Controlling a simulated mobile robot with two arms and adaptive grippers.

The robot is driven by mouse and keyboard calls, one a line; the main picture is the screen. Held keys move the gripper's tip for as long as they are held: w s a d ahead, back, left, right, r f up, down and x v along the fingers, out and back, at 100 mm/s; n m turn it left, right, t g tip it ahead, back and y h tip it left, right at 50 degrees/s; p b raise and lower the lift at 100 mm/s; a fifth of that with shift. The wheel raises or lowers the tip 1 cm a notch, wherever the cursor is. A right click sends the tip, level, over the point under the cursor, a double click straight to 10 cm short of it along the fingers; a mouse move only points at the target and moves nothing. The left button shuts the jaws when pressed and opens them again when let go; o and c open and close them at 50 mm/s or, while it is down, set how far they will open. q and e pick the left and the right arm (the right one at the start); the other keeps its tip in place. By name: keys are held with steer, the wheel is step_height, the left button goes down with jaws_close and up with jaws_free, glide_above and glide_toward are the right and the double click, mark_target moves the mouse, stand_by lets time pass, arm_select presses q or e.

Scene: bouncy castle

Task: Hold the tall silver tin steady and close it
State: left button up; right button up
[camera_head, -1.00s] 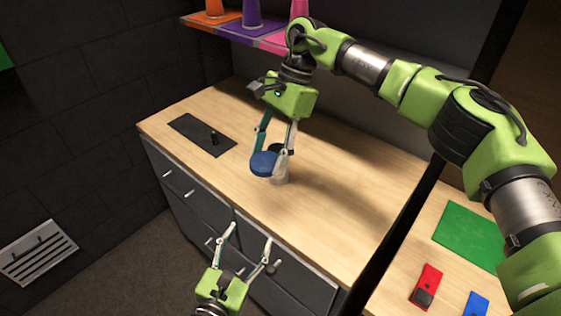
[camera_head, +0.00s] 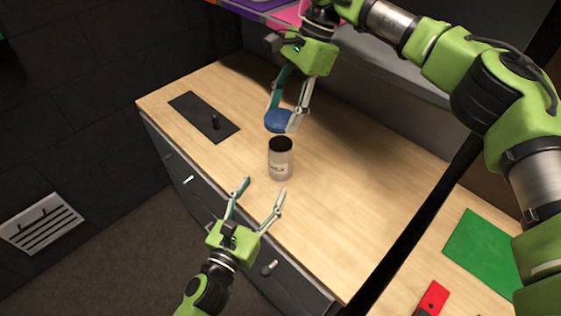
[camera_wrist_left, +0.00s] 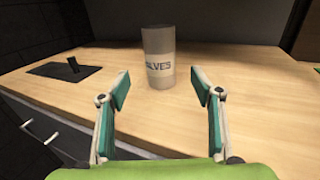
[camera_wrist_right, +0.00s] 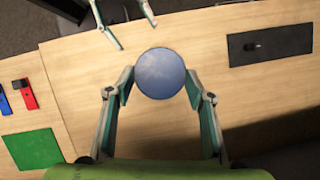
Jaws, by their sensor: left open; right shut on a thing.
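The tall silver tin (camera_head: 281,164) stands upright on the wooden counter, its dark open top facing up. In the left wrist view the tin (camera_wrist_left: 159,58) shows lettering and stands beyond the fingertips. My left gripper (camera_head: 262,190) is open and empty at the counter's front edge, pointing at the tin without touching it. My right gripper (camera_head: 287,118) is shut on a round blue lid (camera_head: 278,121) and holds it above and behind the tin, apart from it. The right wrist view shows the lid (camera_wrist_right: 160,73) between the fingers; it hides the tin there.
A dark plate with a black knob (camera_head: 204,117) lies on the counter's left. The counter (camera_head: 352,205) around the tin is clear. A side counter at right holds a green mat (camera_head: 482,248) and a red block (camera_head: 432,299). A shelf (camera_head: 262,10) hangs behind.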

mark_target(281, 156)
arm_select(q)
steer(key=x, duration=1.2)
steer(key=shift+w+f, duration=0.1)
steer(key=shift+w, duration=0.1)
arm_select(e)
steer(key=shift+w+d+f, duration=0.15)
steer(key=shift+w+f, duration=0.05)
steer(key=shift+w, duration=0.1)
arm_select(q)
jaws_close()
arm_select(e)
steer(key=shift+f, duration=2.45)
